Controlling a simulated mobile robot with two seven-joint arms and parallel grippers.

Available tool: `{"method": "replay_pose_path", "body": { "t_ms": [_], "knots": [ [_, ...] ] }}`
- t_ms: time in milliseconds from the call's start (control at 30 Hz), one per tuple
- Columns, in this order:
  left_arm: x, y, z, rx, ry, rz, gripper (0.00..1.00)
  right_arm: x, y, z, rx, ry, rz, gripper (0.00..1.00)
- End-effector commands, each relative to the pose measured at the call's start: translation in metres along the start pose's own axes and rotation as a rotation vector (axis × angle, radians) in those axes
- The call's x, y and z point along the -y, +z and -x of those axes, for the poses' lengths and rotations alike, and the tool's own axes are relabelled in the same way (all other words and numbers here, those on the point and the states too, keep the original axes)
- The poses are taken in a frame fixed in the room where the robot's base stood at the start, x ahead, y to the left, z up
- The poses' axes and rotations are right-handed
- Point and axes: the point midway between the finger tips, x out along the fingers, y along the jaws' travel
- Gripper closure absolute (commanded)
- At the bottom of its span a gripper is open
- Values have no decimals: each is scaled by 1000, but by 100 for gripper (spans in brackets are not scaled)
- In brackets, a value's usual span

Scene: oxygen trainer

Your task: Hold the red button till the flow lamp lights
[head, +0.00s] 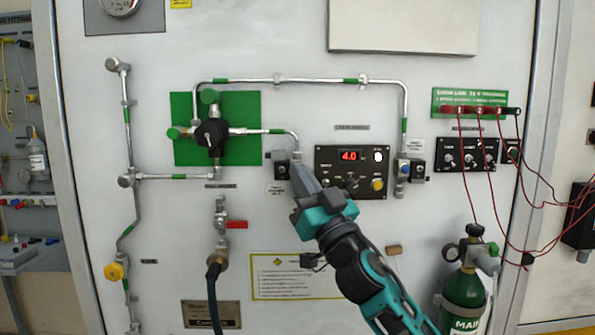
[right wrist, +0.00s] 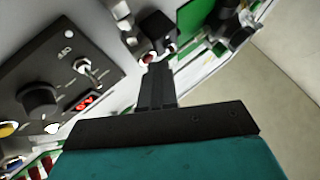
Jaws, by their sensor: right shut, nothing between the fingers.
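My right gripper (head: 298,168) is shut and empty, its fingers pointing at the panel wall just left of the black control panel (head: 325,158). In the right wrist view, the fingertips (right wrist: 156,68) are at a small red button (right wrist: 148,58) on a black box. They overlap its lower edge in the picture; I cannot tell whether they press it. In the head view the box (head: 281,172) shows beside the fingers and the button is hidden. A round white light (head: 378,156) on the control panel looks bright. I cannot read which lamp is the flow lamp. My left gripper is not in view.
The control panel has a red 4.0 display (head: 349,155), a black knob and a yellow button (head: 377,184). Metal pipes (head: 290,79) run around it. A green cylinder (head: 464,296) stands at lower right, and red cables (head: 540,228) hang at right.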

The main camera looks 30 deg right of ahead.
Motion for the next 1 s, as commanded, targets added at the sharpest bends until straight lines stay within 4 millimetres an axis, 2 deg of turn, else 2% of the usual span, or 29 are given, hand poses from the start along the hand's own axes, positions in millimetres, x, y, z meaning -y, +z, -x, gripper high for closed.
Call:
{"method": "replay_pose_path", "body": {
  "t_ms": [767,1000],
  "knots": [
    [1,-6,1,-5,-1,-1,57,9,-9,13,0,0,-1,100],
    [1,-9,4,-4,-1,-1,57,21,-21,28,0,1,-3,100]
  ]
}}
